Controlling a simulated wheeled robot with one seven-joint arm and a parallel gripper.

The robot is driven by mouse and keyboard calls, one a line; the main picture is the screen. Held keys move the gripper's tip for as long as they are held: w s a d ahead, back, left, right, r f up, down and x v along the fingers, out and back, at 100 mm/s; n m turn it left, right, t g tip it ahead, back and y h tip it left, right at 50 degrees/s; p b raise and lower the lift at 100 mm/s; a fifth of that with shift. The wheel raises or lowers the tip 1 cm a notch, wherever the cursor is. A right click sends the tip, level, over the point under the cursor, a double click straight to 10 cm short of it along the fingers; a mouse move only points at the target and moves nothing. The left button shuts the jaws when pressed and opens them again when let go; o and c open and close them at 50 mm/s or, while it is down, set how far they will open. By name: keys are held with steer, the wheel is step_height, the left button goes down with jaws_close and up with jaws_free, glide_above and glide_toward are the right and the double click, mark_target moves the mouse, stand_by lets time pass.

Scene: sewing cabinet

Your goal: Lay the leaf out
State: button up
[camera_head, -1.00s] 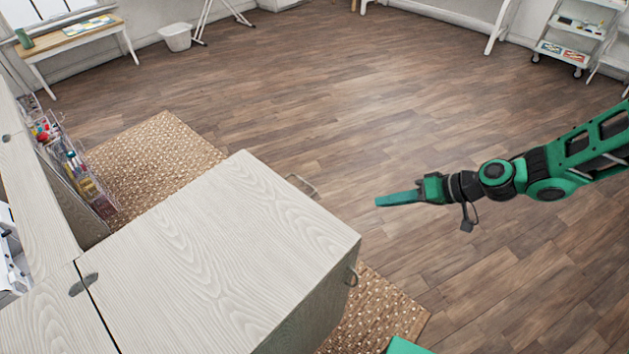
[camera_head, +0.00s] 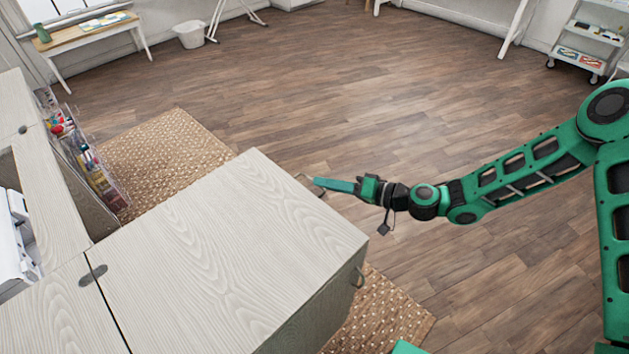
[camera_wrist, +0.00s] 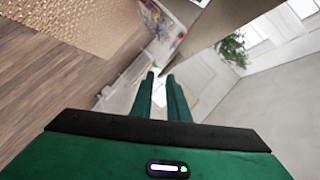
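The leaf (camera_head: 210,250) is a pale wood-grain panel at lower left in the head view. It lies along a dark seam beside the cabinet top (camera_head: 55,310), with a dark oval hinge (camera_head: 93,275) across the seam. My gripper (camera_head: 316,182) points left at that edge; contact cannot be told. In the wrist view its green fingers (camera_wrist: 160,76) are a narrow gap apart, with nothing clearly held between them.
A woven rug (camera_head: 165,150) lies under and behind the cabinet. A clear rack of sewing supplies (camera_head: 95,165) hangs on the cabinet's side. The wood floor (camera_head: 350,80) beyond is open. A desk (camera_head: 95,35), a white bin (camera_head: 189,35) and a trolley (camera_head: 590,45) stand far back.

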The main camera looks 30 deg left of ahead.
steer(key=shift+x, duration=2.3)
jaws_close()
steer(key=shift+w+f, duration=0.1)
